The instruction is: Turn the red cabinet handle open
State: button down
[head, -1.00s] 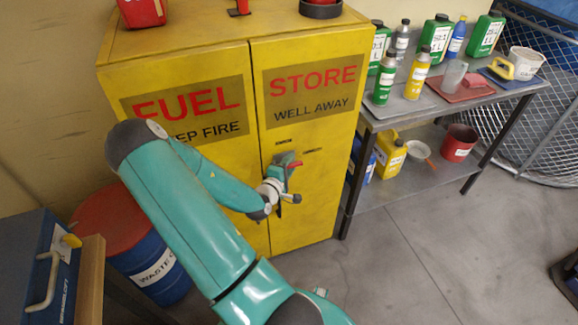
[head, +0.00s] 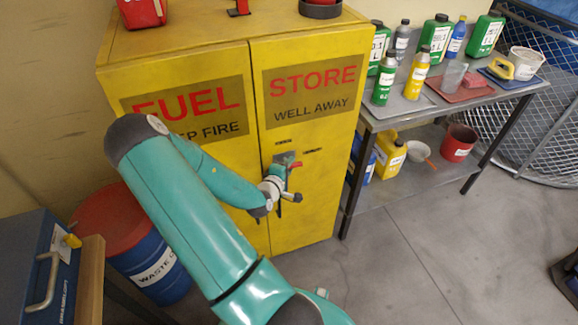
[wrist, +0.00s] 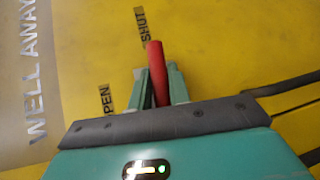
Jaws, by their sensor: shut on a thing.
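The red handle (wrist: 156,70) sits between the two fingers of my gripper (wrist: 157,82) in the wrist view, and the fingers are shut on it. Its free end sticks out past the fingertips, close beside the SHUT label (wrist: 142,30). The OPEN label (wrist: 105,100) lies to the left of the fingers. In the head view the handle (head: 296,165) shows as a small red tip at my gripper (head: 287,172), on the right door of the yellow cabinet (head: 315,205). Both cabinet doors are closed. The handle's pivot is hidden behind my gripper.
A metal bench (head: 400,110) with several bottles stands right of the cabinet. A blue waste drum (head: 150,270) with a red lid and a blue box (head: 35,265) stand at the left. The grey floor (head: 400,265) in front at right is clear.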

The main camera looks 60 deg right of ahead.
jog(key=m+t+y, duration=0.1)
jog(key=m+y, duration=0.1)
jog(key=shift+y, duration=0.3)
jog(key=m+t+y, duration=0.2)
jog(key=y, duration=0.1)
jog(key=m+t+y, duration=0.2)
jog(key=y, duration=0.1)
jog(key=shift+f+t, duration=0.1)
jog(key=shift+t, duration=0.3)
jog(key=shift+w+m+t+y, duration=0.15)
jog(key=shift+m+t+y, duration=0.6)
jog(key=shift+y, duration=0.25)
jog(key=c, duration=1.3)
grip_release()
jog(key=shift+f, duration=0.1)
jog(key=shift+a, duration=0.1)
